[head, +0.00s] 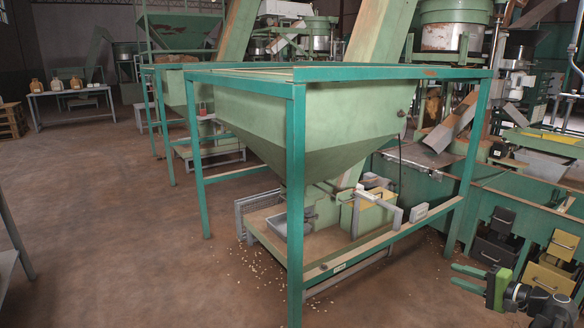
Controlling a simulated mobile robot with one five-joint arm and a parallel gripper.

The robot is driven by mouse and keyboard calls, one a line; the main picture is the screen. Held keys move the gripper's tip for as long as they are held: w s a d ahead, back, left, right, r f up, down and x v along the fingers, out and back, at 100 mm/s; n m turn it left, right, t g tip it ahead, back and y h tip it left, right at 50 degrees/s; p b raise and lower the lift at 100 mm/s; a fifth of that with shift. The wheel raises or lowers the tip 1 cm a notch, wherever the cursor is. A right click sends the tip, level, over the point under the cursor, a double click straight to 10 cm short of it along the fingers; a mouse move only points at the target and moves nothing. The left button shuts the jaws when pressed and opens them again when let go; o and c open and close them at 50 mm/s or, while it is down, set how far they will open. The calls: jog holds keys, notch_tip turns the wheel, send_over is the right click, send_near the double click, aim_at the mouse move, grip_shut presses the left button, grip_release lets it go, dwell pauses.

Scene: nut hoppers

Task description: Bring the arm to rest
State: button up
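My arm reaches in from the lower right corner of the head view. My gripper (456,276) has two green fingers that point left. The fingers are apart with nothing between them, so it is open and empty. It is in the air to the right of the hopper frame's front leg, in front of the green bench with drawers. Only the end of my arm shows; the rest is cut off by the picture's edge.
A large green hopper (345,120) hangs in a teal frame (296,200) at the centre. Spilled nuts (262,272) lie on the floor beside it. A green bench (500,200) with dark and yellow drawers stands at the right. The brown floor (110,220) at left is mostly clear.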

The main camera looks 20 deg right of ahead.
jog(key=w+a+r+n+g+y+p, duration=0.2)
jog(key=w+a+n+y, duration=0.2)
jog(key=w+a, duration=1.1)
jog(key=w+a+f+n+g+y+p, duration=0.1)
jog(key=w+a+n+g, duration=0.1)
jog(key=a, duration=0.8)
jog(key=w+a+f+n+g+y+p, duration=0.1)
jog(key=a+g, duration=0.2)
jog(key=a, duration=0.7)
jog(key=s+a+f+n+g+h+p, duration=0.1)
jog(key=a+f+n+g, duration=0.1)
jog(key=a, duration=0.6)
jog(key=a+f+n+g+h+p, duration=0.1)
jog(key=a+f+n+g, duration=0.15)
jog(key=a, duration=0.55)
jog(key=s+a+f+n+g+h+p, duration=0.1)
jog(key=s+a+f+n+g+h, duration=0.2)
jog(key=s+a+f+h, duration=0.35)
jog(key=s+d+r+h+p, duration=0.1)
jog(key=s+d+h+p, duration=0.1)
jog(key=d, duration=0.5)
notch_tip(320, 180, up, 37)
jog(key=p, duration=3.6)
jog(key=shift+a+f, duration=0.2)
jog(key=shift+a, duration=0.05)
